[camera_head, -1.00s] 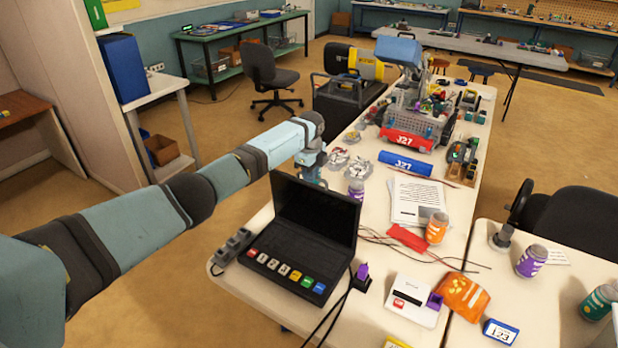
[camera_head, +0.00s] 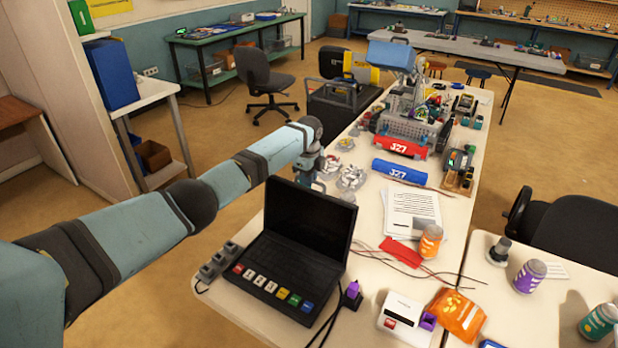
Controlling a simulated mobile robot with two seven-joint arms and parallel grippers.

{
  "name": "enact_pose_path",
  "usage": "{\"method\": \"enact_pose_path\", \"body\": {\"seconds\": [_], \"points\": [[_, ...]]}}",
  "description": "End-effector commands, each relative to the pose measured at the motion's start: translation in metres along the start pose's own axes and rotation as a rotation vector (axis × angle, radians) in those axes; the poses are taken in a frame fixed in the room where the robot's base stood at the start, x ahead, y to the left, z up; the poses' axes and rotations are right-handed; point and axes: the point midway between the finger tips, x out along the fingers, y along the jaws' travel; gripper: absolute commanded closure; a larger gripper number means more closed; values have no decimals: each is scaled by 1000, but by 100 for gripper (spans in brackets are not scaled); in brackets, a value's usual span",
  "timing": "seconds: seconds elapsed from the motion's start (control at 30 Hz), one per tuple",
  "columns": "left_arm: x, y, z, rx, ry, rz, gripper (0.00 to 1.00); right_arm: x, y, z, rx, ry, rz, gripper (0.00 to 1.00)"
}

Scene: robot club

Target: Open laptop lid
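The black laptop (camera_head: 285,262) stands on the near left end of the white table. Its lid (camera_head: 308,222) is up, with the dark screen facing me. A row of coloured keys or stickers runs along the front edge of its base. My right gripper is not in view.
A grey power strip (camera_head: 218,260) lies left of the laptop. Black cables and a purple plug (camera_head: 353,290) lie close to its right. Papers (camera_head: 411,215), an orange bottle (camera_head: 430,241) and a white box (camera_head: 403,312) are farther right. Foil-like clumps (camera_head: 351,177) lie behind the lid.

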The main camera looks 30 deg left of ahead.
Motion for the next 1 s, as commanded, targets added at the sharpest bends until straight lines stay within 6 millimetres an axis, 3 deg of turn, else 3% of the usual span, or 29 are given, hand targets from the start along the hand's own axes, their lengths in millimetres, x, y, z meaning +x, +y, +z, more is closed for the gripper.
{"method": "enact_pose_path", "body": {"seconds": [0.03, 0.13, 0.53, 0.67, 1.0], "points": [[1, 1, 0, -1, -1, 3, 83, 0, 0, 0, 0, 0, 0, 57], [1, 1, 0, -1, -1, 3, 62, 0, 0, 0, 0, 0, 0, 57], [-8, 0, 0, 0, 0, 1, 62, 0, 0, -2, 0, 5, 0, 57], [-30, 0, 0, 1, -1, -2, 62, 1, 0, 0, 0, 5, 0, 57], [-106, 0, 1, 0, 0, -2, 62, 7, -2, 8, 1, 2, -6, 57]]}}
